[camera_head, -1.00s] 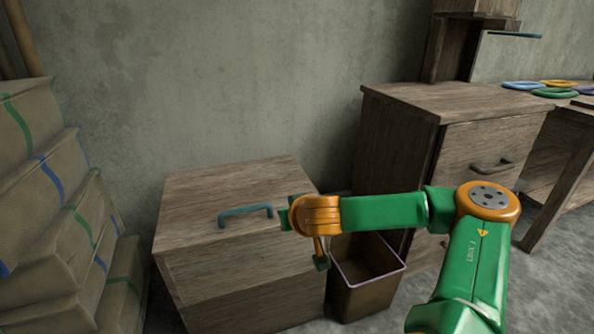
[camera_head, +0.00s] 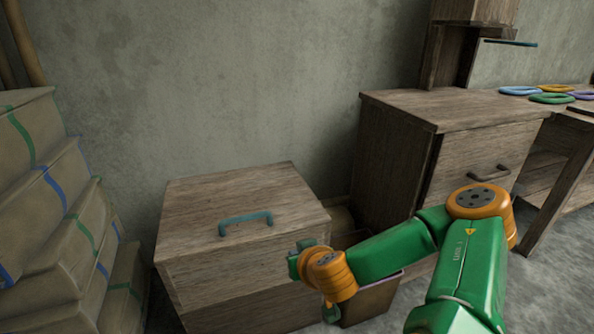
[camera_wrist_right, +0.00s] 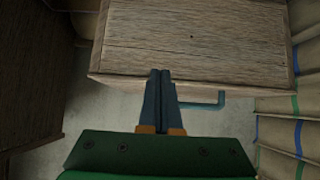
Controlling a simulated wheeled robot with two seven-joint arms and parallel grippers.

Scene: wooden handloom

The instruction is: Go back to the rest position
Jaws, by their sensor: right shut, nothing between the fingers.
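My right arm (camera_head: 468,262) reaches in from the lower right, green with orange joints. Its gripper (camera_head: 297,260) is in front of the right part of a wooden chest (camera_head: 235,270). In the right wrist view the two dark blue fingers (camera_wrist_right: 160,78) are together, with nothing between them. They overlap the edge of the chest (camera_wrist_right: 190,40) in that view; I cannot tell their distance from it. The chest's lid is down and carries a teal handle (camera_head: 246,221), also in the wrist view (camera_wrist_right: 200,101), apart from the fingers. My left gripper is not in view.
A bin (camera_head: 372,302) stands right of the chest, partly hidden by my arm. Beyond it is a wooden drawer cabinet (camera_head: 395,165). Stacked, banded sacks (camera_head: 50,215) are at the left. Colored rings (camera_head: 551,98) lie on a table at the back right.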

